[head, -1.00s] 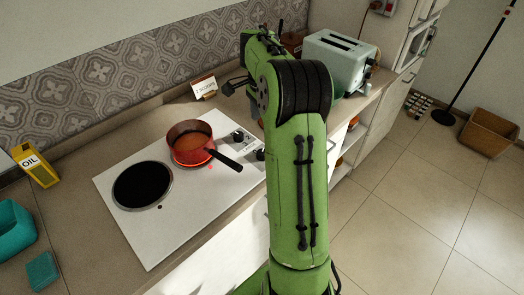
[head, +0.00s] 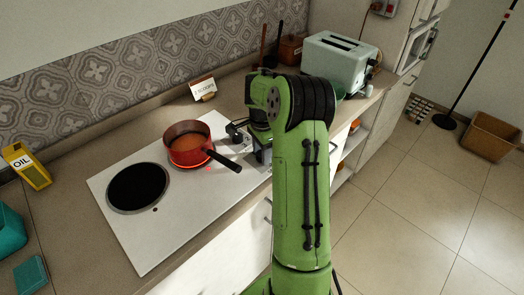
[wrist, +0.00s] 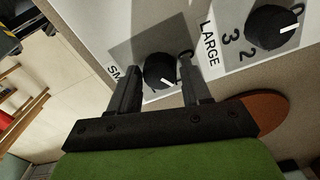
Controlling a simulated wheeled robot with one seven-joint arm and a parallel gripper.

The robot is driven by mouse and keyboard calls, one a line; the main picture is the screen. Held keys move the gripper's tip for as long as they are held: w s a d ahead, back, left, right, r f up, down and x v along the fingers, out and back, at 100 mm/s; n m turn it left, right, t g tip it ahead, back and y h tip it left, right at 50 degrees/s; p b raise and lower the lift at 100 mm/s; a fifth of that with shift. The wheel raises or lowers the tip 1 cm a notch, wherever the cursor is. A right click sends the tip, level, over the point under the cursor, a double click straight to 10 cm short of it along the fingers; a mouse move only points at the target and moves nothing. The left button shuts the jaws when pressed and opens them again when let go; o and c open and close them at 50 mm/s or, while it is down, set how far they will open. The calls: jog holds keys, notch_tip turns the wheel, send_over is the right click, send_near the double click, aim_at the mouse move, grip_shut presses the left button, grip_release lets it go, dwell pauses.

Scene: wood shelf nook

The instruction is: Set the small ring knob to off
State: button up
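The small ring knob (wrist: 158,72) is black with a white pointer line, which points to the lower right in the wrist view. It stands on a white panel beside a partly covered "SM" label (wrist: 113,71). My gripper (wrist: 158,63) is open, with one finger on each side of this knob; I cannot tell if either finger touches it. Some markings around the knob are hidden by the right finger. In the head view my arm and gripper hide this knob. A red pan (head: 187,145) sits on a ring glowing red on the white hob (head: 155,235).
A bare black ring (head: 137,187) lies left of the pan. The pan's handle (head: 224,162) points toward my gripper. A toaster (head: 340,62) stands behind my arm.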

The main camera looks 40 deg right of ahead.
jog(key=c, duration=0.7)
jog(key=shift+o, duration=0.2)
jog(key=shift+n, duration=0.3)
jog(key=n+p, duration=0.2)
jog(key=n, duration=0.3)
jog(key=shift+r, duration=0.1)
jog(key=n+p, duration=0.1)
jog(key=n, duration=0.5)
jog(key=shift+n, duration=0.3)
jog(key=o, duration=1.1)
jog(key=shift+c, duration=0.2)
